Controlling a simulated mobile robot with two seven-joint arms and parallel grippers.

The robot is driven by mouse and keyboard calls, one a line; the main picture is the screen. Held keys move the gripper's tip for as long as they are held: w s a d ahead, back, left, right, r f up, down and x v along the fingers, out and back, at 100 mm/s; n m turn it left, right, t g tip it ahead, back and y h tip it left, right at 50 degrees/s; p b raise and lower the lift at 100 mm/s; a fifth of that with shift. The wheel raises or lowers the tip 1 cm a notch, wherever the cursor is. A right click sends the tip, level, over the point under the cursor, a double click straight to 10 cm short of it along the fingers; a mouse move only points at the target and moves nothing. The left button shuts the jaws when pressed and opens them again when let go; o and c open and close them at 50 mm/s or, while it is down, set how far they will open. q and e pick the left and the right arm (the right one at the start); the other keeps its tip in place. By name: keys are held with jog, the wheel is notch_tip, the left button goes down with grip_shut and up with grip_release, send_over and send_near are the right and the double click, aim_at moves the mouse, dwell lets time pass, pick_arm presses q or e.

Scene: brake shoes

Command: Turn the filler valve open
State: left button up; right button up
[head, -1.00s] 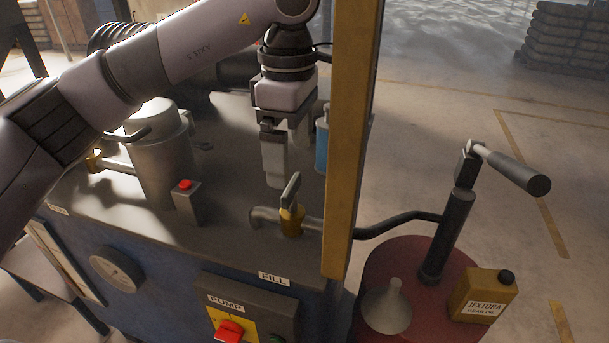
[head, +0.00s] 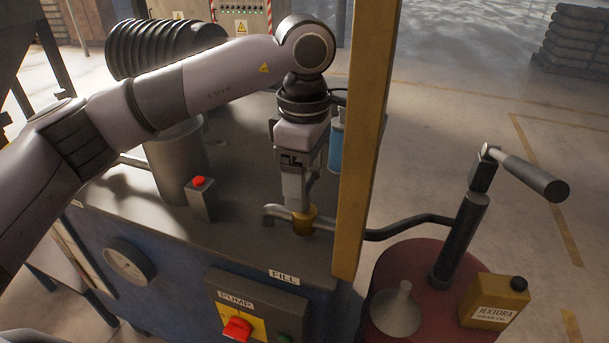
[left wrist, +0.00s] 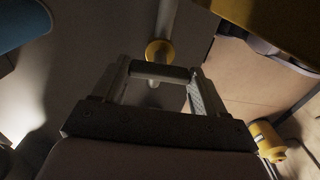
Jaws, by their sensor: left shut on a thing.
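The filler valve (head: 304,222) has a brass body on a grey pipe, on the machine's top just behind the FILL label (head: 284,277). My left gripper (head: 297,204) points down on it from above and is shut on the valve's lever handle. The fingers hide the lever in the head view. In the left wrist view the handle (left wrist: 160,72) lies as a dark bar across between the two fingers, with the brass valve body (left wrist: 159,50) just beyond it. My right gripper is not in view.
A yellow post (head: 365,150) stands close to the right of my left gripper, with a blue cylinder (head: 336,147) beside it. A red push-button box (head: 200,197) stands to the left. A red drum (head: 410,260) with a hand pump, funnel and oil can is at the right.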

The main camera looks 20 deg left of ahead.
pick_arm(q)
jog(key=shift+n, duration=0.3)
jog(key=n, duration=0.2)
jog(key=shift+n+b, duration=0.3)
jog(key=shift+n, duration=0.1)
jog(key=n, duration=0.5)
jog(key=shift+b, duration=0.35)
jog(key=n, duration=0.5)
jog(key=shift+b, duration=0.3)
jog(key=shift+r+n, duration=0.1)
jog(key=shift+n, duration=2.1)
jog(key=o, duration=1.1)
jog(key=shift+c, duration=0.2)
